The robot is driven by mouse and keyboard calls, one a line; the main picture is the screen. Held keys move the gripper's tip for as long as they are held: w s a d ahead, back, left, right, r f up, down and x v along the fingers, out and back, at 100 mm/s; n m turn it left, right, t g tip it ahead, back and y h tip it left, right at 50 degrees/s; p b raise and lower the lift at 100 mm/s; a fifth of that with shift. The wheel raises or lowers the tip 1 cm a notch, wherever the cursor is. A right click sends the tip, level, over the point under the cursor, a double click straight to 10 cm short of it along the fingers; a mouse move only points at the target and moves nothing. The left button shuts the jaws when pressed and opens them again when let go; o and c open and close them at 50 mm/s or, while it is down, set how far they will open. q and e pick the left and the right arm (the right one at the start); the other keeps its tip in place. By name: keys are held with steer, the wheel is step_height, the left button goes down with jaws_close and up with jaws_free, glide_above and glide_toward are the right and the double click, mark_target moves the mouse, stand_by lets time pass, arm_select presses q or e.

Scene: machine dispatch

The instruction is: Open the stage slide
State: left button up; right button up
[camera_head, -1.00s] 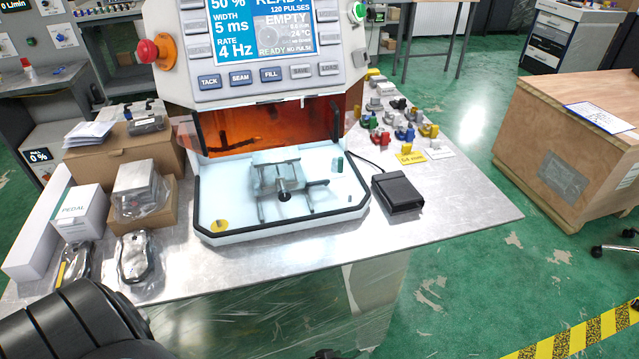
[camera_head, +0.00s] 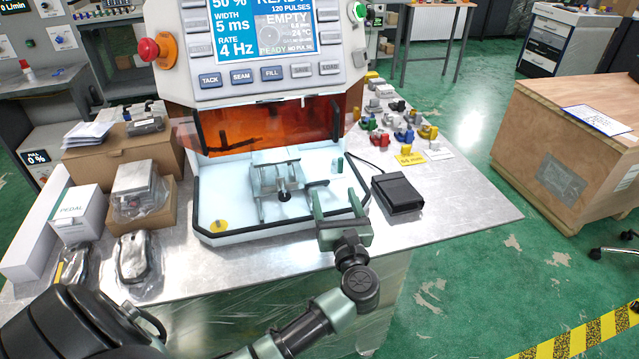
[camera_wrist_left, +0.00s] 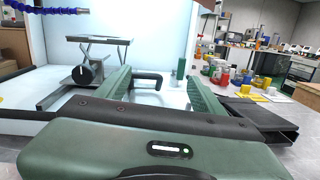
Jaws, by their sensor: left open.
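The stage slide (camera_head: 270,181) is a small metal platform on rails inside the white machine chamber, below the orange shield. A dark round knob (camera_head: 284,195) sits at its front. The stage and its knob (camera_wrist_left: 82,75) also show at the left of the left wrist view. A dark bracket-shaped handle (camera_wrist_left: 147,79) shows there between the fingers, farther off. My left gripper (camera_head: 339,203) is open and empty at the chamber's front right corner, its fingers pointing in toward the chamber. My right gripper is not in view.
A small green cylinder (camera_head: 337,165) stands at the chamber's right. A black pedal (camera_head: 397,192) lies on the bench right of my gripper. Bagged parts and boxes (camera_head: 80,213) crowd the left. The orange shield (camera_head: 262,128) hangs above the stage.

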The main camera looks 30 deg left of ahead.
mark_target(320, 182)
arm_select(q)
steer(key=shift+s+a+f+n+g, duration=0.15)
steer(key=shift+a+f+n+g, duration=0.35)
steer(key=shift+f+n, duration=0.1)
steer(key=shift+a+f, duration=0.1)
steer(key=shift+a, duration=0.2)
steer(key=shift+n+g+y, duration=0.3)
steer(key=p+x, duration=0.1)
steer(key=x, duration=0.6)
steer(key=shift+a+f, duration=0.1)
jaws_close()
